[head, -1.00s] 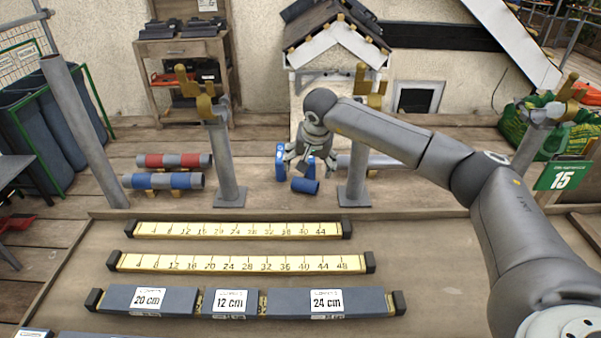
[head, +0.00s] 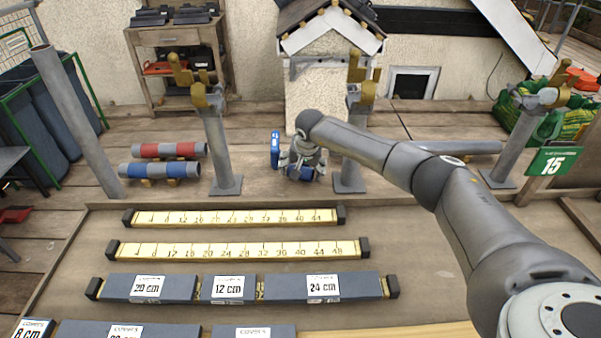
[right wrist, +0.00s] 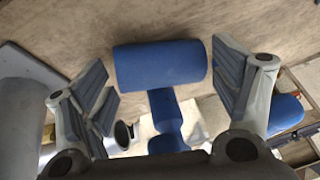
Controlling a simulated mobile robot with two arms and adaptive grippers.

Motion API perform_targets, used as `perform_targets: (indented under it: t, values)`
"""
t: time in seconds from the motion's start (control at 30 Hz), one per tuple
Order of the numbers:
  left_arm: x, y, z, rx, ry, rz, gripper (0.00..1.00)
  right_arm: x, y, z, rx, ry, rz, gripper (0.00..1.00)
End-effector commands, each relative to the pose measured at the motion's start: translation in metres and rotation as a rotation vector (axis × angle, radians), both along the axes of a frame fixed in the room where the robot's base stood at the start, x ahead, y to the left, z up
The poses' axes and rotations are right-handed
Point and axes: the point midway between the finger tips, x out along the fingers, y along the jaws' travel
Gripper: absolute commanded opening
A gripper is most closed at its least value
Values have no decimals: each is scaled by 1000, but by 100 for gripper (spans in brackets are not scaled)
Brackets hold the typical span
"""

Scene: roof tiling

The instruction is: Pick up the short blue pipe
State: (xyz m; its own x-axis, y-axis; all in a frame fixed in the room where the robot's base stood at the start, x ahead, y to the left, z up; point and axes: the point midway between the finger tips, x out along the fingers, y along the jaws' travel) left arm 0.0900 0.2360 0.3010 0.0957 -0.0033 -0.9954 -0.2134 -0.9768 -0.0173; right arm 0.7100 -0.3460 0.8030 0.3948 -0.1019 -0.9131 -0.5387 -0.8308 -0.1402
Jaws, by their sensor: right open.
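In the right wrist view the short blue pipe (right wrist: 160,63) lies crosswise between the two spread fingers of my right gripper (right wrist: 168,85). The fingers are open, with a gap on each side of the pipe. My left gripper is not in view.
Grey posts stand left (head: 222,150) and right (head: 351,178) of the gripper. A red-and-grey pipe (head: 170,150) and a blue-and-grey pipe (head: 160,170) lie at left. A bench with yellow rulers (head: 235,217) and labelled slate strips (head: 227,288) is in front.

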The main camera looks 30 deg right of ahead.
Motion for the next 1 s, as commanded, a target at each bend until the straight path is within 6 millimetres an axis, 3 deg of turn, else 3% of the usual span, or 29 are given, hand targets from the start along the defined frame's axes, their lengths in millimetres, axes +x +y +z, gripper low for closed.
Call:
perform_targets:
  t: [0.2, 0.43, 1.0]
  values:
    - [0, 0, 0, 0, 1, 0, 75, 0, 0, -1, 0, 0, 0, 83]
    - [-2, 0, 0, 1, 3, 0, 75, 0, -1, -1, -1, 1, 0, 55]
    - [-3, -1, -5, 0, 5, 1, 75, -4, 0, 11, -2, 0, 0, 55]
